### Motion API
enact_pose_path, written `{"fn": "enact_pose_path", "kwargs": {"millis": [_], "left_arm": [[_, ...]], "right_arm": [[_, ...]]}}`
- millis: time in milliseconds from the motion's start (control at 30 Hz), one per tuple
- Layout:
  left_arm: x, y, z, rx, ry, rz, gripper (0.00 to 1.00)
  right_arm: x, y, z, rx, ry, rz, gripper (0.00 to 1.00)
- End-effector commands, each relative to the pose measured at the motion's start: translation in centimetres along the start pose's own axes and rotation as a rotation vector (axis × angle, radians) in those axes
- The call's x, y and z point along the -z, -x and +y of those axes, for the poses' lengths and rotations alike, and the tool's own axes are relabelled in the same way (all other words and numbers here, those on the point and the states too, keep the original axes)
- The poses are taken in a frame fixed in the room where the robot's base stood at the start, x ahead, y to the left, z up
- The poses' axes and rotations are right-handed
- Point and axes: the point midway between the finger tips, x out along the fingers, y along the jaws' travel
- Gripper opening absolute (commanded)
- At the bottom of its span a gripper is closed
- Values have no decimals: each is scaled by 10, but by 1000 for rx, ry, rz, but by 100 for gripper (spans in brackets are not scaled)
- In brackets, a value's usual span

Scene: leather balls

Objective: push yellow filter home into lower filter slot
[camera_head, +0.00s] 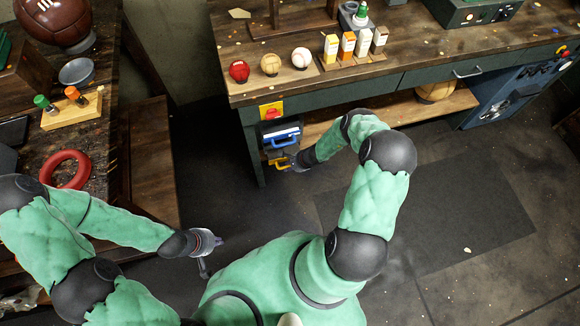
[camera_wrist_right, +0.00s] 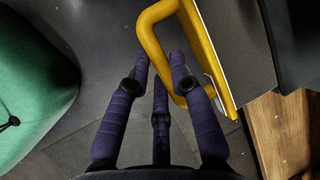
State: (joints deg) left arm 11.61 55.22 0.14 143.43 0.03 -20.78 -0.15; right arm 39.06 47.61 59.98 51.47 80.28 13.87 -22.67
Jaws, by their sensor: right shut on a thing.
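The yellow filter (camera_head: 279,153) is at the lower slot of the housing under the bench, below the blue-handled filter (camera_head: 284,138). In the right wrist view, its yellow handle (camera_wrist_right: 151,45) and front edge (camera_wrist_right: 214,50) show, with a stretch of grey body (camera_wrist_right: 242,42) between the front and the dark housing (camera_wrist_right: 300,40). My right gripper (camera_wrist_right: 160,62) is shut on the handle, its fingers on either side of the bar. It also shows in the head view (camera_head: 291,162). The slot's inside is hidden. My left gripper (camera_head: 213,254) is empty, fingers apart, over the floor.
The bench (camera_head: 420,60) carries balls and small cartons above the housing. A wooden lower shelf (camera_head: 400,110) runs right of it. The left table (camera_head: 95,150) holds a red ring (camera_head: 66,170). The floor in front of the housing is clear apart from my arm.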

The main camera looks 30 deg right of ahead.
Motion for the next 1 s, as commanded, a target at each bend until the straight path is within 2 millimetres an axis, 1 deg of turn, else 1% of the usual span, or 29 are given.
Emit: {"fn": "enact_pose_path", "kwargs": {"millis": [1000], "left_arm": [[0,4,1,0,0,0,0]], "right_arm": [[-2,4,11,0,1,0,0]]}}
